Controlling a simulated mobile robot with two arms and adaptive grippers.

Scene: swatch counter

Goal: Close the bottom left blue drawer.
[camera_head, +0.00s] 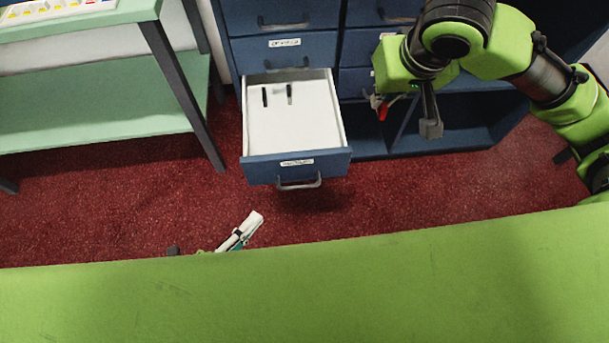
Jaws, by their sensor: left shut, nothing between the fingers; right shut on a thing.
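The blue drawer (297,167) at the bottom left of the cabinet is pulled out. Its white inside (293,125) holds two small dark marks or slots near the back, and a grey handle (299,183) is on its front. My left gripper (247,228), pale with teal and dark parts, is shut and empty, low in front of the drawer and left of its handle. My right gripper (428,122) is in front of the cabinet, right of the drawer and apart from it. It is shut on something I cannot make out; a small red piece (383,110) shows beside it.
The other blue drawers (286,44) of the cabinet look shut. Open lower compartments (455,128) are at the right. A pale green table (95,101) with dark legs stands at the left. The red carpet (400,195) in front of the drawer is clear.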

